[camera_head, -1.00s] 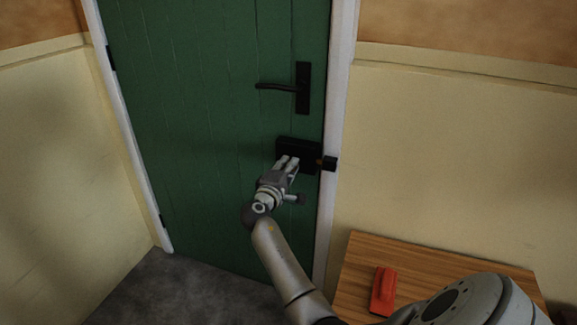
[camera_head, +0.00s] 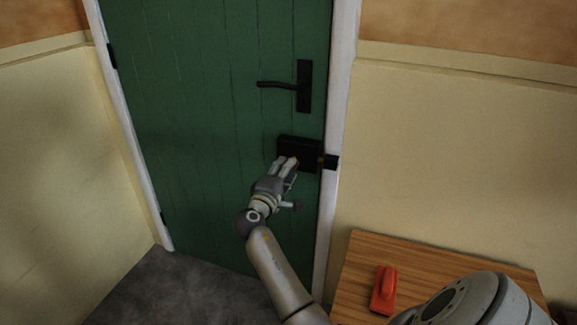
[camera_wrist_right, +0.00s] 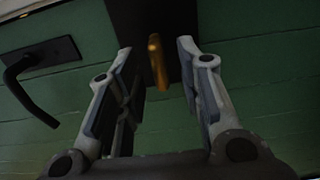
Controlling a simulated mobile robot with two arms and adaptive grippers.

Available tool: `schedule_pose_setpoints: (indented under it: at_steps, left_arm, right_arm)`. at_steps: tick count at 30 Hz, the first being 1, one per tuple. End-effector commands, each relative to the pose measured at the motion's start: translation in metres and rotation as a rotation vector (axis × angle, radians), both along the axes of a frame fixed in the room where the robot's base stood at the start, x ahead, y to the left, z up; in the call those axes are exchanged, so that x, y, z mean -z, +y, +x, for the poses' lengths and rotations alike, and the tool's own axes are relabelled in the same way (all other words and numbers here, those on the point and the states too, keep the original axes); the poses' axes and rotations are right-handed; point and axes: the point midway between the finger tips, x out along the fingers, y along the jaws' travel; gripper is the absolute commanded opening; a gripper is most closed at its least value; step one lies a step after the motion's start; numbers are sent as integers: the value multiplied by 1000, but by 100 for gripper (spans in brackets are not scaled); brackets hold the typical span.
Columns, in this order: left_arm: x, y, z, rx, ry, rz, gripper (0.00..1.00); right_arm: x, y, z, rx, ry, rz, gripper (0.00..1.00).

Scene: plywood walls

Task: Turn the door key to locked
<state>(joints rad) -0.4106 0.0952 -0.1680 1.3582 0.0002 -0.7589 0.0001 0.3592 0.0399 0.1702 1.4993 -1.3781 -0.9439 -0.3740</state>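The green door (camera_head: 210,120) stands shut in its white frame. A black lock box (camera_head: 299,150) is mounted on it below the handle, at the right edge. The brass key (camera_wrist_right: 158,62) sticks out of the dark lock in the right wrist view. My right gripper (camera_head: 288,163) is at the lock box, and in the wrist view (camera_wrist_right: 155,50) its two fingers are apart, one on each side of the key. A gap shows between the key and each finger. The key is hidden by the gripper in the head view. My left gripper is not in view.
A black lever handle (camera_head: 290,86) is above the lock and also shows in the wrist view (camera_wrist_right: 38,80). A black keeper (camera_head: 331,162) sits on the frame. A wooden table (camera_head: 400,262) at lower right holds a red object (camera_head: 384,290).

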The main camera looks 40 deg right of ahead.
Motion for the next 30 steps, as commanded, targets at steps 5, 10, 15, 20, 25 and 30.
schedule_pose_setpoints:
  at_steps: [5, 10, 15, 20, 25, 30]
  left_arm:
    - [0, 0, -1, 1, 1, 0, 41]
    - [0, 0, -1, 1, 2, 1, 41]
    - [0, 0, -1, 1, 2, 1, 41]
    - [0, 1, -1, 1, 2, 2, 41]
    - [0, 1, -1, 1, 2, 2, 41]
    - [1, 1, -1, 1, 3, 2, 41]
  right_arm:
    - [1, 38, -19, -3, 2, 1, 34]
    - [0, 63, -32, -3, 1, 0, 34]
    - [0, 75, -38, -1, 1, 0, 34]
    - [0, 77, -39, -1, 0, -1, 34]
    - [0, 76, -39, -1, 0, -1, 34]
    - [0, 76, -39, -1, 0, -1, 34]
